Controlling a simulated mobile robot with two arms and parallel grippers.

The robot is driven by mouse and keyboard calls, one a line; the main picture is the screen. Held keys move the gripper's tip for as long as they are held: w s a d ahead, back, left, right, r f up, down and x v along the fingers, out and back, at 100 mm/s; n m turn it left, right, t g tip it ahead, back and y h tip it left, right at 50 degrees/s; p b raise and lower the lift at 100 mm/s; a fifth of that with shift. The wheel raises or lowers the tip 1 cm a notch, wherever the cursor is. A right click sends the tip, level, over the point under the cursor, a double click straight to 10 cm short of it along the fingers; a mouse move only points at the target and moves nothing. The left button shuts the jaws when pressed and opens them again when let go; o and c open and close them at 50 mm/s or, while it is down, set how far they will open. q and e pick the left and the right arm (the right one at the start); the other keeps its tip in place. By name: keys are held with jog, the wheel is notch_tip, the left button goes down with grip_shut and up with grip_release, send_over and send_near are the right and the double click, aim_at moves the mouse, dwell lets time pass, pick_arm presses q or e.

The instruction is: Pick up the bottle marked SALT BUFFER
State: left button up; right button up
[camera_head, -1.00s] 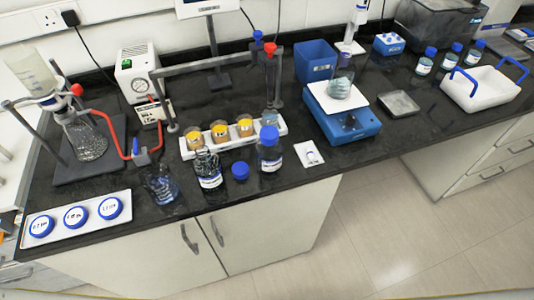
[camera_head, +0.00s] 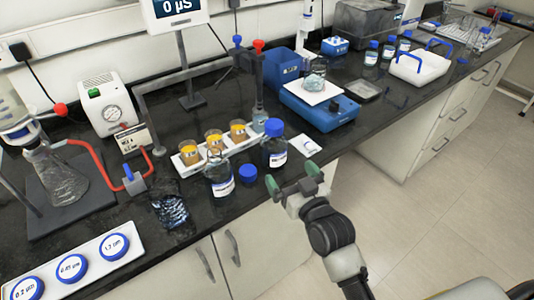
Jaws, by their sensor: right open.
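A clear bottle with a blue cap (camera_head: 275,148) stands upright near the front edge of the bench. An uncapped clear bottle (camera_head: 219,178) stands to its left, with a loose blue cap (camera_head: 248,173) between them. Several small blue-capped bottles (camera_head: 371,54) stand at the back right. The label words on all these bottles are too small to read, so I cannot tell which is SALT BUFFER. My right gripper (camera_head: 293,180) is open and empty, just in front of the capped bottle and apart from it. My left gripper is out of view.
A white rack (camera_head: 185,157) with amber-filled vessels stands behind the bottles. A glass beaker (camera_head: 170,207) is to the left. A blue balance (camera_head: 320,108) and white carrier (camera_head: 420,72) are to the right. A filter tray (camera_head: 107,240) is at front left.

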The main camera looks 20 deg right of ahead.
aim_at(279, 157)
jog(key=w, duration=0.4)
jog(key=shift+w+a, duration=0.1)
jog(key=shift+w, duration=0.05)
jog(key=shift+w+a+p, duration=0.25)
jog(key=shift+w+p, duration=0.05)
jog(key=shift+w, duration=0.25)
jog(key=w, duration=0.5)
jog(key=shift+w+a+f+p, duration=0.1)
jog(key=shift+a+f+p, duration=0.15)
jog(key=shift+f+p, duration=0.15)
jog(key=c, duration=1.2)
